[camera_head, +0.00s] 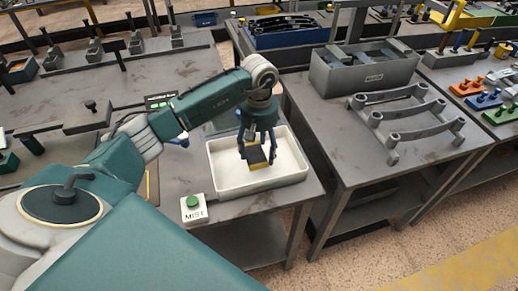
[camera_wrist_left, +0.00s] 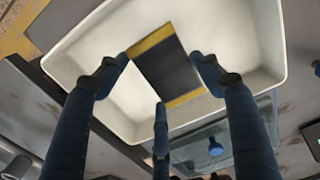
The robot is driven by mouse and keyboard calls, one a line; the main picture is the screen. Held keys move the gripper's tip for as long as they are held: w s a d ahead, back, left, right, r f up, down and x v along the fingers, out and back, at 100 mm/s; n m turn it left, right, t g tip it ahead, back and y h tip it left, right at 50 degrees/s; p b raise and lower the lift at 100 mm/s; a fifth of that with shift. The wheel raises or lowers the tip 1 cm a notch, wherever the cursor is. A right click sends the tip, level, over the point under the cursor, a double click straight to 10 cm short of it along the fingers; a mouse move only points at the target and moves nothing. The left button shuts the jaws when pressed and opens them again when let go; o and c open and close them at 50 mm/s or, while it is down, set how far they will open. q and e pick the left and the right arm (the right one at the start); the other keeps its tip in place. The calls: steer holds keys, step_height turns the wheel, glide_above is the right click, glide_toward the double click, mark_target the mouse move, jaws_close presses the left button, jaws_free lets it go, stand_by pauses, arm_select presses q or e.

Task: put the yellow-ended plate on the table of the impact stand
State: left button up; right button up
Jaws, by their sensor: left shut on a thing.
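My left gripper (camera_head: 257,148) is above the white tray (camera_head: 228,186) and is shut on the yellow-ended plate (camera_head: 257,158). In the left wrist view, the plate (camera_wrist_left: 164,70) is dark grey with a yellow band at each of two opposite ends. The fingers (camera_wrist_left: 160,82) touch it at its sides, and the tray (camera_wrist_left: 90,62) lies behind it. The plate looks tilted in the head view; whether it touches the tray floor I cannot tell. The impact stand is not clearly identifiable. My right gripper is not in view.
A white box with a green button, marked MIST (camera_head: 194,209), stands at the tray's front left. A grey bin (camera_head: 365,75) and a grey rack (camera_head: 405,118) are on the table to the right. Metal fixtures line the back left bench (camera_head: 150,70).

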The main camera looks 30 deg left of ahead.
arm_select(q)
steer(key=shift+f, duration=0.2)
steer(key=o, duration=1.9)
